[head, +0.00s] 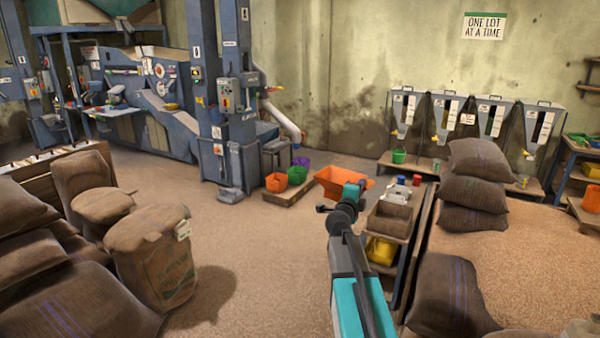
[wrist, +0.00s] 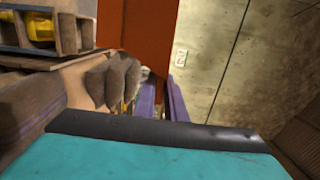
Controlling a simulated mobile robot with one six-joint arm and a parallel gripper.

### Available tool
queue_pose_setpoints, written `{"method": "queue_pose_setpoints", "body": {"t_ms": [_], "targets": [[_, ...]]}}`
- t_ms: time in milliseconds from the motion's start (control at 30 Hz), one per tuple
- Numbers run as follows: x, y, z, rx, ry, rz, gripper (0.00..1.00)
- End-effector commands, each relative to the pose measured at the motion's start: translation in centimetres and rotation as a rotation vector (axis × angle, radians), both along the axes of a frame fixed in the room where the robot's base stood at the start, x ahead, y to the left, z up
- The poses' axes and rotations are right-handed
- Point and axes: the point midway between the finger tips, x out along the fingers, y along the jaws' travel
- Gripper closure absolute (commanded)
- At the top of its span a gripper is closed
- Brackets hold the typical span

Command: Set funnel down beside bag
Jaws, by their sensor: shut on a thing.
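My gripper (wrist: 162,100) shows in the wrist view as two purple fingers, shut on an orange-red piece that I take to be the funnel (wrist: 137,35). In the head view my arm reaches to the middle, and an orange open-topped shape (head: 336,177), which looks like the funnel, shows just behind its end. The fingertips are hidden there. A full brown bag (head: 157,262) with a white tag stands upright on the floor at left, well away from my gripper. Several other bags are around, so I cannot tell which one is meant.
Stacked sacks (head: 473,180) stand at right, with another sack (head: 447,298) lying in front. A wooden shelf with a yellow bin (head: 381,251) is close right of my arm. Blue machinery (head: 205,100) stands at the back. The floor (head: 245,240) between arm and left bags is clear.

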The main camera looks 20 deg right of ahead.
Motion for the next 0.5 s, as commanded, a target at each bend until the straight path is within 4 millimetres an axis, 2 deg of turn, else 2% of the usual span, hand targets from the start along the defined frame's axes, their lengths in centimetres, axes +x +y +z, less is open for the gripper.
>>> {"method": "queue_pose_setpoints", "body": {"t_ms": [233, 367, 500], "targets": [[-0.6, -1.0, -1.0, -0.001, -0.001, -0.022, 1.00], [-1.6, -2.7, -2.1, -0.003, -0.001, -0.057, 1.00], [-3.2, -5.2, -3.8, -0.005, -0.002, -0.111, 1.00]]}}
